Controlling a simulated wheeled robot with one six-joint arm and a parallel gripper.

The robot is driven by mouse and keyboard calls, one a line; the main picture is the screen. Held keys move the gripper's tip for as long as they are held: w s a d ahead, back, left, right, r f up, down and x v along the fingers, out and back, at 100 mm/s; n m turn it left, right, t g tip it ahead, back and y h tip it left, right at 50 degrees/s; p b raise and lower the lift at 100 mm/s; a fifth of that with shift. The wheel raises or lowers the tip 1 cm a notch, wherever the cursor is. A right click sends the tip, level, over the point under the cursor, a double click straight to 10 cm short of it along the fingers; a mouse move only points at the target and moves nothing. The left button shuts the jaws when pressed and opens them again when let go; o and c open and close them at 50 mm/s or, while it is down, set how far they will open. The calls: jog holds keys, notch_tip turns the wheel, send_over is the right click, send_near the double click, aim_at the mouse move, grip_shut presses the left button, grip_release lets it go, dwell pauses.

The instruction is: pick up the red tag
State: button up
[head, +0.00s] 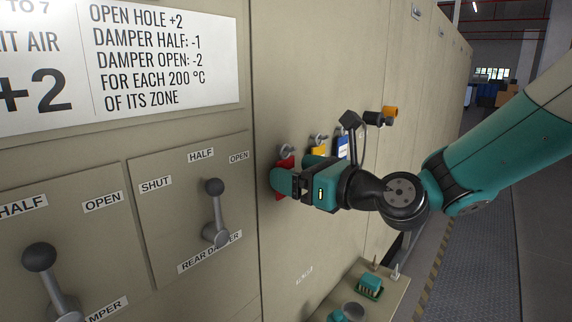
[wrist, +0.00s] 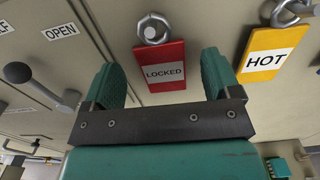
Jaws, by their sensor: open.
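The red tag (wrist: 163,59) hangs from a metal ring on a hook on the beige furnace panel, with a white label reading LOCKED. In the wrist view it is between the two teal fingers of my gripper (wrist: 162,82), with a gap on each side. In the head view the red tag (head: 285,163) is mostly hidden behind my gripper (head: 290,180). My gripper is open and holds nothing. I cannot tell how far the fingertips reach past the tag.
A yellow HOT tag (wrist: 266,52) hangs just right of the red one. A blue tag (head: 342,148) hangs beyond it. The rear damper lever (head: 215,212) sticks out to the left. A small shelf (head: 398,285) with parts stands below my arm.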

jog(key=shift+x, duration=1.05)
jog(key=shift+d, duration=0.1)
jog(key=c, duration=1)
jog(key=shift+r+p, duration=0.25)
jog(key=shift+p, duration=0.3)
